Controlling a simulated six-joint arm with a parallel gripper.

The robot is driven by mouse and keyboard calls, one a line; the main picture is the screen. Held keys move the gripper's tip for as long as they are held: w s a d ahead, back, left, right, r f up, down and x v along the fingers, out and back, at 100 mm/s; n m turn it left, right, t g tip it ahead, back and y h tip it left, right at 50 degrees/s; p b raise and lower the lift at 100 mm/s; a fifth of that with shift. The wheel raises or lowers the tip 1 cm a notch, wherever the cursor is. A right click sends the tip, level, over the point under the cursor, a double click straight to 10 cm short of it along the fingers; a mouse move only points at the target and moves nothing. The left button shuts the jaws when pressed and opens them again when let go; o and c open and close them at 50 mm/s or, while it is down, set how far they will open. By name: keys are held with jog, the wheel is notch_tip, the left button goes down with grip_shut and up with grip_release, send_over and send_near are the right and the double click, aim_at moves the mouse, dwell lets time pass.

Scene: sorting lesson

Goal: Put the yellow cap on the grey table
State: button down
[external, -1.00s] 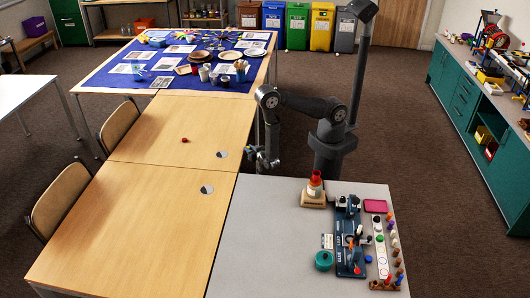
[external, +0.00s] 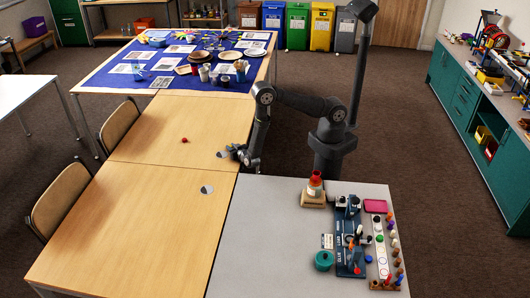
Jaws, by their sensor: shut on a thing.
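My gripper (external: 233,151) is shut on a small yellow thing, which looks like the yellow cap (external: 230,147). It is over the right edge of the wooden table (external: 160,175), close beside a round grey-and-white disc (external: 222,155). The cap is tiny and partly hidden by the jaws, and I cannot tell whether it touches the table. The grey table (external: 265,240) stands at the front right, below and to the right of my gripper. Its left part is bare.
On the grey table stand a red-topped jar on a wooden block (external: 314,190), a blue rack (external: 350,240), a teal pot (external: 323,261), a pink tray (external: 375,206) and a strip of small pieces (external: 383,250). A red piece (external: 184,140) and another disc (external: 207,189) lie on the wooden tables.

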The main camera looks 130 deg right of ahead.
jog(key=shift+f, duration=0.15)
jog(key=c, duration=1.2)
grip_release()
jog(key=shift+c, duration=0.2)
jog(key=a, duration=0.6)
jog(key=shift+w+a+r, duration=0.1)
jog(key=shift+w+r, duration=0.15)
jog(key=shift+w, duration=0.1)
jog(key=shift+o, duration=0.9)
jog(key=shift+a+r, duration=0.1)
jog(key=shift+a, duration=0.55)
